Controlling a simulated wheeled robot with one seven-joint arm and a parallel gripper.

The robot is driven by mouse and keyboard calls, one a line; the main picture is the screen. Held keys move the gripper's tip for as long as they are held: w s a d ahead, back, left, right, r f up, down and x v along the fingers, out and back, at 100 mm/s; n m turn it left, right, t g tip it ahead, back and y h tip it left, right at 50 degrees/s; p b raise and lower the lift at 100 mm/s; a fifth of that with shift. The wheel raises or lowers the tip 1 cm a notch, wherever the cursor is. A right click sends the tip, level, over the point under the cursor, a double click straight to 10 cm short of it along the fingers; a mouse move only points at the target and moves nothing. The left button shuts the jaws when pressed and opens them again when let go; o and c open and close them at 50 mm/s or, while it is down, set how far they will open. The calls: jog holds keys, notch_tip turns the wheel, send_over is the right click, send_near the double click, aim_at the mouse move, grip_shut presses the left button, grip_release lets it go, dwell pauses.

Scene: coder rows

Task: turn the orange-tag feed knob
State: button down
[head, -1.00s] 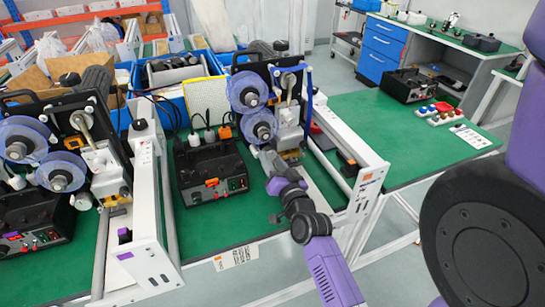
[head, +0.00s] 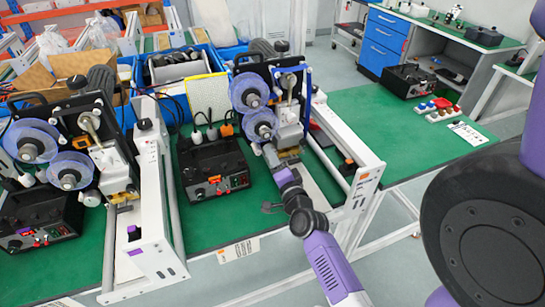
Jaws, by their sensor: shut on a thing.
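The orange-tag machine stands right of centre, with an orange tag (head: 362,175) on the end of its white frame. Its coder has two blue ribbon reels (head: 250,91) and a silver head block (head: 289,134). My gripper (head: 264,149) is at the lower left of this block, reached by my purple and black arm from below. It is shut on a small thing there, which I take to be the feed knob. The jaws hide the knob, so I cannot see which way it is turned.
A black control box (head: 214,168) stands close left of my gripper. A second, purple-tagged machine (head: 160,245) is further left. Blue bins (head: 180,68) stand behind. The green bench (head: 375,115) right of the white frame is largely clear.

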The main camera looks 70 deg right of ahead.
dwell(0.3)
jog(key=c, duration=0.9)
grip_release()
jog(key=shift+b+v, duration=0.8)
jog(key=shift+v, duration=3.1)
